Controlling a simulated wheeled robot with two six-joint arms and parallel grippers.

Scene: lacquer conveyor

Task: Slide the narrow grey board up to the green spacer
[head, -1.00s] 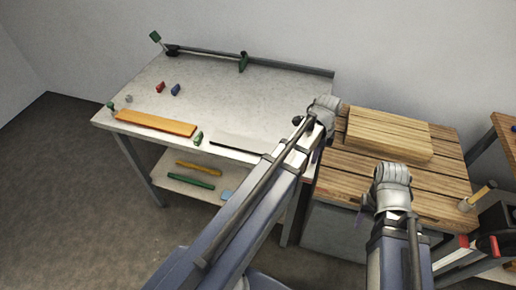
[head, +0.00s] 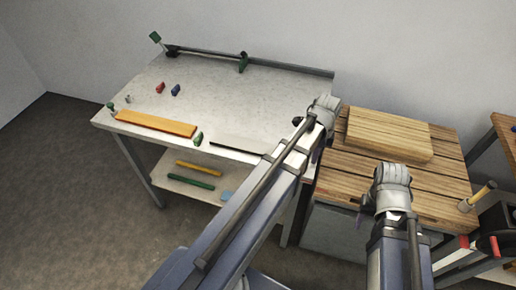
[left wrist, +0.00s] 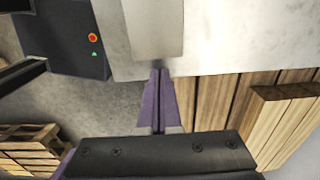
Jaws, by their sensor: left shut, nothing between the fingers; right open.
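The narrow grey board (head: 240,143) lies flat along the front edge of the pale workbench top, partly hidden by my left arm. The green spacer (head: 198,138) stands left of it, with a small gap between them. In the left wrist view the grey board (left wrist: 153,28) runs up from the fingertips of my left gripper (left wrist: 158,73). That gripper is shut and empty, its tips at the board's near end; I cannot tell whether they touch. My right gripper (head: 363,210) is open over the wooden slatted table, its fingers mostly hidden by the hand.
An orange board (head: 155,123) lies left of the spacer. Red (head: 160,87) and blue (head: 175,90) blocks stand further back. A grey rail (head: 285,65) runs along the bench's back edge. A thick wooden block (head: 390,132) lies on the slatted table (head: 340,185).

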